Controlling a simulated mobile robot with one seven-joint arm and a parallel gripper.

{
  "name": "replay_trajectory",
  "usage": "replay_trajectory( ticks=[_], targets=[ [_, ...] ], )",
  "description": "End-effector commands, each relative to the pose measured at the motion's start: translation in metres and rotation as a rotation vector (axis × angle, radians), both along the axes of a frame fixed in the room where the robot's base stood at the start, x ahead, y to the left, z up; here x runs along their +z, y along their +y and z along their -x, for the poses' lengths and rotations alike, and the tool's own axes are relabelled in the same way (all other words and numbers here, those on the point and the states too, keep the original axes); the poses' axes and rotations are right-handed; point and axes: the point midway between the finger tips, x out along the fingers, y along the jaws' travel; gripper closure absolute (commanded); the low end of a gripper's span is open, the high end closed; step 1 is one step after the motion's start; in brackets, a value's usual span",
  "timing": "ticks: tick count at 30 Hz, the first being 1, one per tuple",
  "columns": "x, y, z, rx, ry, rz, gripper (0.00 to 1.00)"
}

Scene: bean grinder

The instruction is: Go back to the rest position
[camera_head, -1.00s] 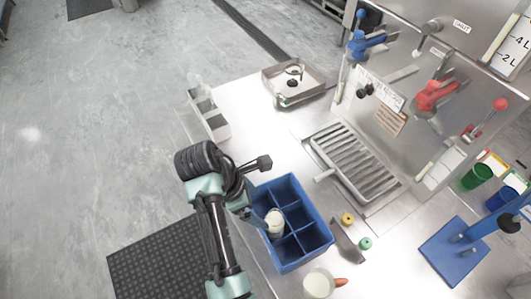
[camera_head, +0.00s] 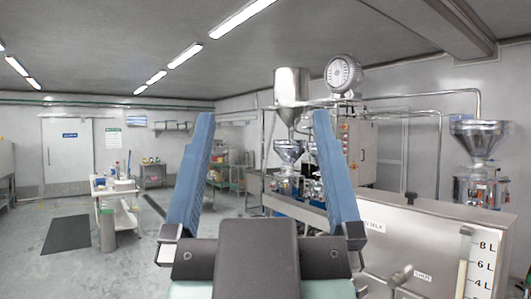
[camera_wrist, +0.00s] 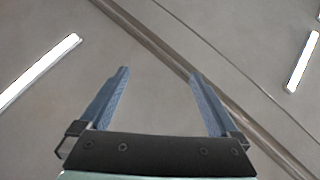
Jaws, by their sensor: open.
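My gripper (camera_head: 265,120) stands upright close in front of the head camera, its two blue fingers spread wide apart and pointing up. Nothing is between the fingers. In the wrist view my gripper (camera_wrist: 158,75) is also open and empty, pointing at the grey ceiling with its light strips. The work table with the blue divided crate is out of both current views.
A steel tank (camera_head: 430,240) with a litre scale stands close at the right. Grinders with steel hoppers (camera_head: 478,138) stand behind it. A white cart (camera_head: 118,190) is at the left. Open floor (camera_head: 75,262) lies at the lower left.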

Motion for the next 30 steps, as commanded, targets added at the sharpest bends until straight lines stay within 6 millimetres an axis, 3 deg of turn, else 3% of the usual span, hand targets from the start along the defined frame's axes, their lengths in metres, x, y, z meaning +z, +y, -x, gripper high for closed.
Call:
replay_trajectory(
  ticks=[3,11,18,30],
  targets=[
    [0.009,-0.002,0.014,0.024,-0.047,-0.027,0.03],
    [0.009,-0.002,0.013,0.024,-0.046,-0.028,0.03],
    [-0.018,-0.001,0.012,0.026,-0.044,-0.027,0.03],
    [-0.018,-0.001,0.012,0.026,-0.044,-0.027,0.03]
  ],
)
